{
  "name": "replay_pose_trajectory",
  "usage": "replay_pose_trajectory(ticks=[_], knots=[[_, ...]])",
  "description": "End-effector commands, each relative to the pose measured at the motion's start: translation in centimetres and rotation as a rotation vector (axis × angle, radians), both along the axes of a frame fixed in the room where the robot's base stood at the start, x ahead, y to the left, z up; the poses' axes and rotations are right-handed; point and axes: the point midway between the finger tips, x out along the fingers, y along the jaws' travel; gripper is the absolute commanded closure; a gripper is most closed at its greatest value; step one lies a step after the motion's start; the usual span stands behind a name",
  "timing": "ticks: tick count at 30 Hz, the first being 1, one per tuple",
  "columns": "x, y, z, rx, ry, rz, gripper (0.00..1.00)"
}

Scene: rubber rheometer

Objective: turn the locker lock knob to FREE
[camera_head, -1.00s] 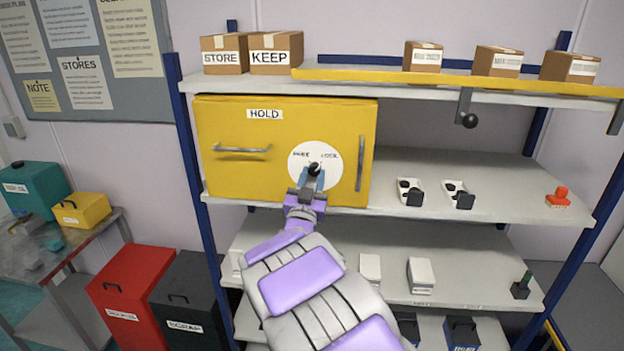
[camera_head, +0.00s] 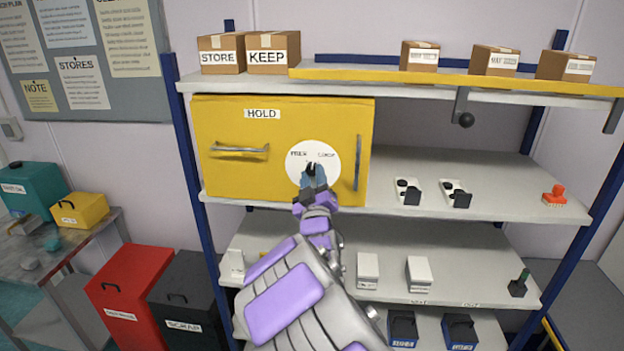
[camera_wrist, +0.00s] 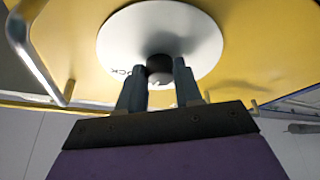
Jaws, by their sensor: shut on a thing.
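The yellow locker (camera_head: 225,180) marked HOLD sits on the shelf with its door shut. A white round dial (camera_head: 330,176) on its door is lettered FREE at upper left and LOCK at upper right. My gripper (camera_head: 312,172) is at the dial's middle, its two blue-grey fingers shut on the dark lock knob. In the wrist view the dark knob (camera_wrist: 160,66) shows between the fingertips of my gripper (camera_wrist: 163,72), in front of the white dial (camera_wrist: 120,40). My fingers cover most of the knob, so I cannot tell where it points.
A grey vertical handle (camera_head: 358,165) stands close right of the dial, and a horizontal handle (camera_head: 240,149) is at left. A dark ball-ended lever (camera_head: 463,108) hangs under the top shelf. Black-and-white blocks (camera_head: 408,192) stand on the shelf to the right.

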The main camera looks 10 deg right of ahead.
Motion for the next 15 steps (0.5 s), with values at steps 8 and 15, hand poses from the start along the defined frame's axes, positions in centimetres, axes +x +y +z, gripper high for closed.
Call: replay_pose_trajectory(ticks=[8, 15], knots=[[-0.07, -0.29, 0.19, -0.257, 0.081, -0.001, 0.96], [-0.09, -0.38, 0.53, -0.472, 0.15, 0.001, 0.96]])
